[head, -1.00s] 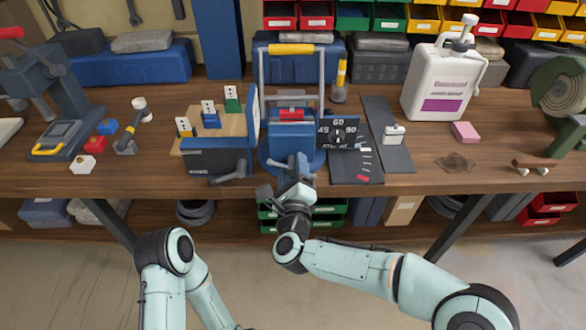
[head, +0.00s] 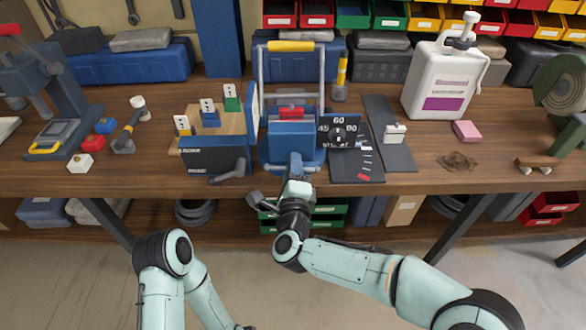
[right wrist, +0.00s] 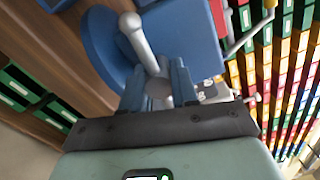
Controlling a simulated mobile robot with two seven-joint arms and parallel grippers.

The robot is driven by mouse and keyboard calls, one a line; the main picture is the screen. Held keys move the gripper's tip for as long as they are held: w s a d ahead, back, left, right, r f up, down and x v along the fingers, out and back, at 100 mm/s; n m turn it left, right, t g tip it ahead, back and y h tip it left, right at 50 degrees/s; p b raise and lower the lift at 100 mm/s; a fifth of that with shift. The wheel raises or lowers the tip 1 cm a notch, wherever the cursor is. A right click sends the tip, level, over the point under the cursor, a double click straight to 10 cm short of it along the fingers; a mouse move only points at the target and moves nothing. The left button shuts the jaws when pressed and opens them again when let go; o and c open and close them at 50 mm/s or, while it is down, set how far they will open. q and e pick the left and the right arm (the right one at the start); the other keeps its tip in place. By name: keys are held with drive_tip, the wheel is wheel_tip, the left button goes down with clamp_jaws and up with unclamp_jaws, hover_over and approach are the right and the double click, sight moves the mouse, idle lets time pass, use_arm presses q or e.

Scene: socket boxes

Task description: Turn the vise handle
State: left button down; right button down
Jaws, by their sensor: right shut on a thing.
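The blue vise (head: 290,143) stands at the front edge of the workbench, in the middle of the head view, with a red block (head: 291,112) at its top. The vise handle (right wrist: 148,52) is a grey bar with a rounded knob, seen in the right wrist view. My right gripper (head: 296,168) is at the front of the vise. In the right wrist view its two blue-grey fingers (right wrist: 163,85) are shut on the handle, one on each side. The handle is mostly hidden in the head view.
A black dial plate (head: 339,132) stands just right of the vise. A dark box with a wooden top (head: 213,157) stands close on the left. A white jug (head: 445,85) is further right. The floor in front of the bench is clear.

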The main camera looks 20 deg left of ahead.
drive_tip(key=shift+n, duration=0.3)
drive_tip(key=c, duration=0.9)
unclamp_jaws()
drive_tip(key=shift+o, duration=0.2)
drive_tip(key=v, duration=1.3)
drive_tip(key=shift+s, duration=0.2)
drive_tip(key=shift+r, duration=0.1)
